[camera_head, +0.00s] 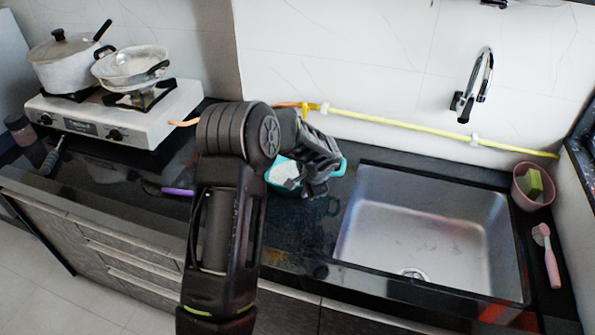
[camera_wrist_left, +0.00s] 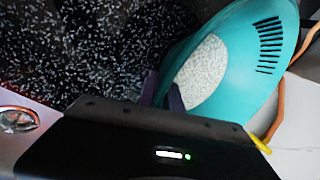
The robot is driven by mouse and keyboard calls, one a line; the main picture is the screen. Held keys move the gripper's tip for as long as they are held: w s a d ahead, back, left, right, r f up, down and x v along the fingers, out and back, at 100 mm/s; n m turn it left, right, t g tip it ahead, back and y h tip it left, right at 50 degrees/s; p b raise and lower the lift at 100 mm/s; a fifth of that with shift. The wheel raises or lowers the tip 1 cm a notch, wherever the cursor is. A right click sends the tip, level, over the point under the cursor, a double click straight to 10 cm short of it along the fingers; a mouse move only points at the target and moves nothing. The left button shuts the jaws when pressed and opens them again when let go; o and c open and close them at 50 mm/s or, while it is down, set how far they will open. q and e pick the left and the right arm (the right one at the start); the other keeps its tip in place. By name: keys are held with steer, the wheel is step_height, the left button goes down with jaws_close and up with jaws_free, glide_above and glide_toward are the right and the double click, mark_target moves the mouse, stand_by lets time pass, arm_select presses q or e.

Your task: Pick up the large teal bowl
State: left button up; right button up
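The large teal bowl (camera_head: 341,165) sits on the dark counter left of the sink, partly hidden behind my left arm and gripper. White grainy contents show inside it. In the left wrist view the bowl (camera_wrist_left: 240,75) fills the upper right, with slots in its wall and a white speckled patch inside. My left gripper (camera_head: 316,190) is at the bowl's near rim. In the wrist view its fingers (camera_wrist_left: 162,93) are close together, one on each side of the teal rim. Whether the bowl is clear of the counter cannot be told. My right gripper is not in view.
A metal sink (camera_head: 430,225) lies right of the bowl. A yellow hose (camera_head: 430,130) runs along the back wall. A stove (camera_head: 120,115) with pots stands at the left. A purple-handled utensil (camera_head: 177,191) lies left of my arm. A pink cup (camera_head: 522,190) stands at the far right.

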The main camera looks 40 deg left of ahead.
arm_select(q)
jaws_close()
stand_by(0.9)
stand_by(0.4)
steer(key=shift+r, duration=0.65)
step_height(320, 180, up, 9)
steer(key=shift+f+b, duration=0.1)
steer(key=shift+b, duration=0.6)
